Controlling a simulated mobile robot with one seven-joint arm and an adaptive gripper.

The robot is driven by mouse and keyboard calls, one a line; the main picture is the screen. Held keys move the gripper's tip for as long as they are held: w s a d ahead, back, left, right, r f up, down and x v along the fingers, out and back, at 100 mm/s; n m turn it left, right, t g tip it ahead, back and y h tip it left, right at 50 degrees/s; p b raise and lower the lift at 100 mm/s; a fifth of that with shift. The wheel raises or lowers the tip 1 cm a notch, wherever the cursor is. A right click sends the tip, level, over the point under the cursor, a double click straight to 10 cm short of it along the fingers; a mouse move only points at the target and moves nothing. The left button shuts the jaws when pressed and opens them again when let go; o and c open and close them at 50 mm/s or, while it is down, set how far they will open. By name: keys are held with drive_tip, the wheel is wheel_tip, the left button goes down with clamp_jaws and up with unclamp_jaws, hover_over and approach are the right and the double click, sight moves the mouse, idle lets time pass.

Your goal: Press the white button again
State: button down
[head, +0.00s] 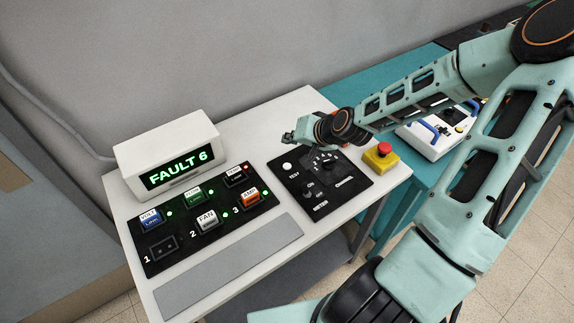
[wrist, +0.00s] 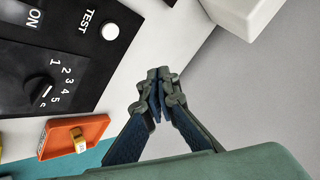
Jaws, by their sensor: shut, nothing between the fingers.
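The white button (head: 287,166) is a small round button at the top left corner of the black meter panel (head: 345,193). In the wrist view the white button (wrist: 110,31) sits beside the word TEST, up and left of my fingertips. My gripper (head: 289,138) is over the back of the white table, just behind the button in the head view. In the wrist view my gripper (wrist: 157,85) has its fingertips together, with nothing between them. No contact with the button shows, and the button is in full view.
A white display box (head: 168,152) reads FAULT 6. A black panel (head: 200,222) holds labelled blocks. A dial (head: 324,162) sits right of the button. A yellow box with a red button (head: 381,157) stands at the right edge. An orange tray (wrist: 72,137) shows beyond the panel.

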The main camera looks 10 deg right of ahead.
sight(289, 167)
wheel_tip(289, 167, down, 9)
drive_tip(key=b, duration=0.6)
drive_tip(key=shift+r+b, duration=0.1)
drive_tip(key=shift+b, duration=0.25)
idle(1.1)
drive_tip(key=shift+f+b, duration=0.3)
drive_tip(key=shift+f, duration=0.15)
drive_tip(key=shift+f+b, duration=0.35)
drive_tip(key=shift+f, duration=0.05)
idle(0.4)
drive_tip(key=shift+r, duration=0.1)
drive_tip(key=shift+r+p, duration=0.75)
drive_tip(key=shift+r, duration=0.05)
